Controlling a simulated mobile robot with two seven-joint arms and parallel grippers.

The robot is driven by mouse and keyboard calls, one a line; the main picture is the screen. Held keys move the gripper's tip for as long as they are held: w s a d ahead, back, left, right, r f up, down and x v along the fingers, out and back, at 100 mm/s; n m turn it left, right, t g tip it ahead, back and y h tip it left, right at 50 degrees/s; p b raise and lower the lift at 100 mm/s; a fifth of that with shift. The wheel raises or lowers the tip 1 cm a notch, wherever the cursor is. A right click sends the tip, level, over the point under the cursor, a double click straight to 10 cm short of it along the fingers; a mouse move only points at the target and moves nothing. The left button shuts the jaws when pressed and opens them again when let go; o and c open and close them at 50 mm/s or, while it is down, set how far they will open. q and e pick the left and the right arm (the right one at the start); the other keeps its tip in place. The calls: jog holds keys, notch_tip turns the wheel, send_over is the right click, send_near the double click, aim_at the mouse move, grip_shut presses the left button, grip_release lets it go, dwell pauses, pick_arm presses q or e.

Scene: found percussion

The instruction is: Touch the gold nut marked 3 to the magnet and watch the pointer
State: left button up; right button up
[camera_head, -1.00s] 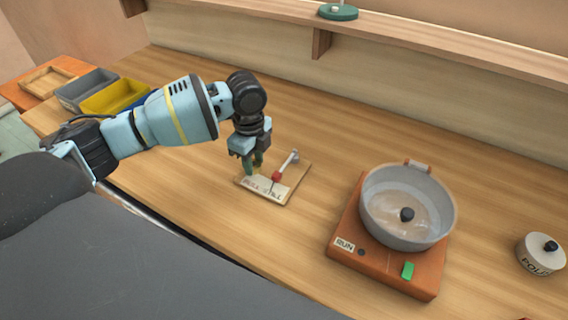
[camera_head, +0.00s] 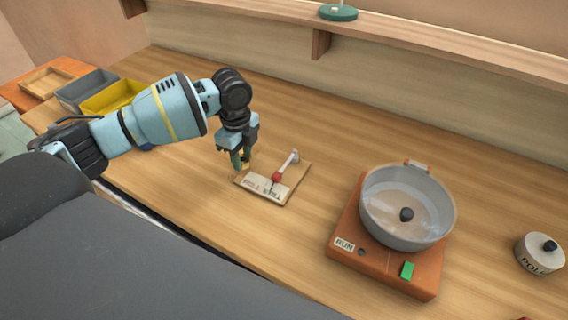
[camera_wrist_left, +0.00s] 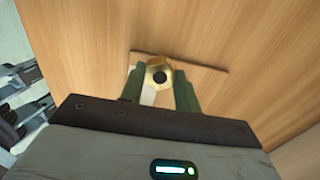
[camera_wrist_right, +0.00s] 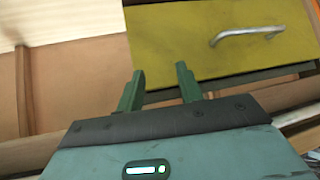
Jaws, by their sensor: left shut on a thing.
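My left gripper (camera_head: 241,164) is shut on the gold nut (camera_wrist_left: 158,73), whose dark hole faces the left wrist camera. The mark 3 cannot be read. In the head view, the nut is a small gold spot at the fingertips, by the left corner of the pull scale board (camera_head: 289,196). The board carries a white label, a red knob-like part (camera_head: 276,177) and a silver bar (camera_head: 290,160). The nut appears apart from the red part. I cannot clearly tell magnet from pointer. My right gripper (camera_wrist_right: 158,80) is open and empty, outside the head view.
An orange base (camera_head: 385,268) with a grey pan and a green button stands to the right. Bins (camera_head: 113,95) stand at far left. The right wrist view shows a yellow panel (camera_wrist_right: 190,40) with a metal handle.

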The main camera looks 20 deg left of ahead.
pick_arm(q)
jog(key=shift+a, duration=0.75)
pick_arm(e)
jog(key=shift+d, duration=0.2)
